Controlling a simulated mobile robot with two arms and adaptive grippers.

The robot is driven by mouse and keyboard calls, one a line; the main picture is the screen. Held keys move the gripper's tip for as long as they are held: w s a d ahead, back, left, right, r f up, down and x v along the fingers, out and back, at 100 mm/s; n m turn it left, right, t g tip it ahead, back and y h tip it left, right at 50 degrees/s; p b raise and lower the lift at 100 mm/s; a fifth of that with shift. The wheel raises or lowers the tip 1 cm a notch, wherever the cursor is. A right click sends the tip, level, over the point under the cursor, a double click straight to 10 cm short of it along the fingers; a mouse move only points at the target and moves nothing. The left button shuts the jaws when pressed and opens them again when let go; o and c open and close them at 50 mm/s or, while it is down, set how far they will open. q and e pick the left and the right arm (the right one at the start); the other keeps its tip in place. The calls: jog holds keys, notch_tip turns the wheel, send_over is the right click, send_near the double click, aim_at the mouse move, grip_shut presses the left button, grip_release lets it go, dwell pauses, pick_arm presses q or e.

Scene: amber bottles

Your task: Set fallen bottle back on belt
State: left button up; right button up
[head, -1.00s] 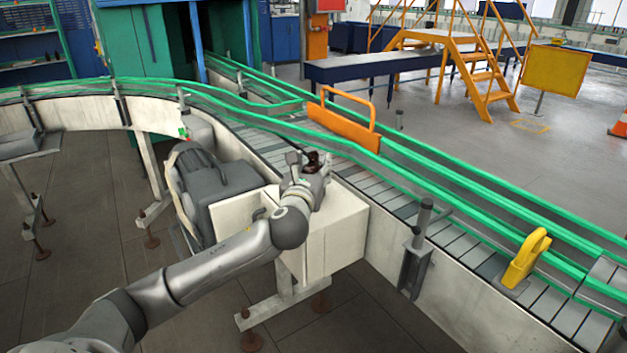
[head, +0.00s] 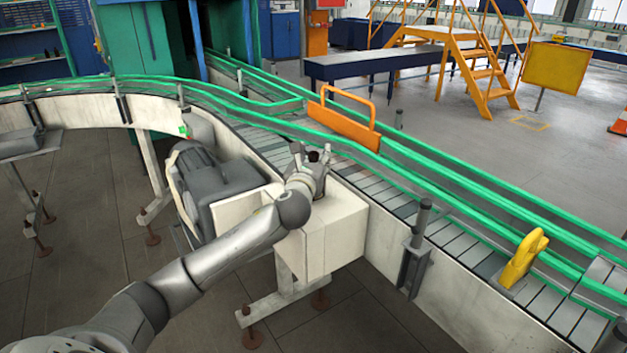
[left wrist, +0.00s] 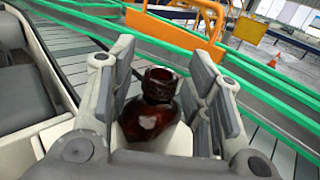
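The bottle (left wrist: 158,112) is dark red-brown amber glass with a pale patch on its side. It sits between the two finger pads of my left gripper (left wrist: 162,85), neck up and close to upright in the left wrist view. In the head view my left gripper (head: 313,160) is by the near side of the belt (head: 378,188), above a white box. Only the bottle's dark top shows there; its base is hidden. My right gripper is not in view.
Green guide rails (head: 440,180) line both sides of the belt. A yellow piece (head: 524,258) is farther right. The white box (head: 335,235) and a grey motor (head: 205,175) adjoin the belt's near side.

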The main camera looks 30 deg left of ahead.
pick_arm(q)
grip_shut()
jog(key=shift+r, duration=0.1)
